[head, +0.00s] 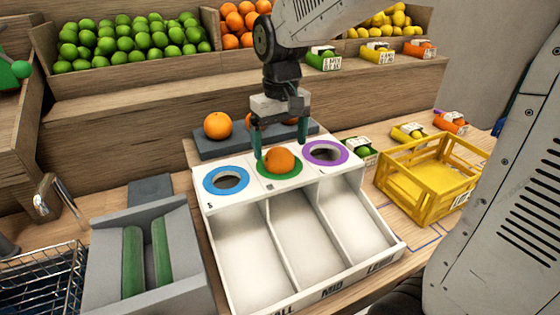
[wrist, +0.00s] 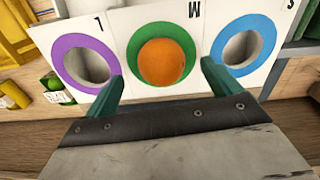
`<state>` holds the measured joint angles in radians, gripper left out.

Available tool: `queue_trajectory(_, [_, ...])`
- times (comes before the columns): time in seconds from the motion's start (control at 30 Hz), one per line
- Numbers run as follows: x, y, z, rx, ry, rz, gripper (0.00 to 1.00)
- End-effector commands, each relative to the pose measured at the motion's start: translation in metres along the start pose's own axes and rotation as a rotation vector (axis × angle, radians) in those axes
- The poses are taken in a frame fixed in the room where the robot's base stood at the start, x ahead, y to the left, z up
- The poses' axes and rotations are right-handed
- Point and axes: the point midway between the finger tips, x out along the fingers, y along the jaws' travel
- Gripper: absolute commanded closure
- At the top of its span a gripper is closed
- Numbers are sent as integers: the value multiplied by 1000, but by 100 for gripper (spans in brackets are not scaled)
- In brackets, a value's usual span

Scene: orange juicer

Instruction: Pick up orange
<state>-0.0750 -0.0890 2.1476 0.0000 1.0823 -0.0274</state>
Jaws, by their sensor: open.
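One orange (head: 279,160) sits in the green-ringed middle hole of the white sorter (head: 220,205); it also shows inside the green ring in the wrist view (wrist: 162,62). My gripper (head: 281,158) is above the sorter, pointing down. Its green fingers are open, one on each side of the orange in the head view, and nothing is held. In the wrist view the fingertips (wrist: 161,70) are apart, with the orange between and beyond them. Another orange (head: 217,125) rests on the dark grey tray (head: 208,146) behind the sorter. More oranges on that tray are partly hidden behind my gripper.
The blue-ringed hole (head: 226,180) and purple-ringed hole (head: 326,153) look empty, as do the three chutes below. A yellow crate (head: 428,172) stands at right. A grey box with green rollers (head: 146,258) and a wire basket (head: 42,278) are at left. Fruit shelves rise behind.

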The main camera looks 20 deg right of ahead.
Motion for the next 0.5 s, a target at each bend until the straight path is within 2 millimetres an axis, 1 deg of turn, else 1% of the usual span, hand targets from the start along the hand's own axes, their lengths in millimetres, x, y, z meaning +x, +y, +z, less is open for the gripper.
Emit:
queue_trajectory(0.03, [9, -1, -2, 0, -5, 0, 10])
queue_trajectory(0.1, [20, -1, -4, 0, -6, 0, 10])
queue_trajectory(0.2, [31, -1, -4, 0, -3, 0, 10])
queue_trajectory(0.3, [36, -1, -4, 0, -1, 0, 10])
queue_trajectory(0.5, [37, -1, -4, 0, 0, 0, 10])
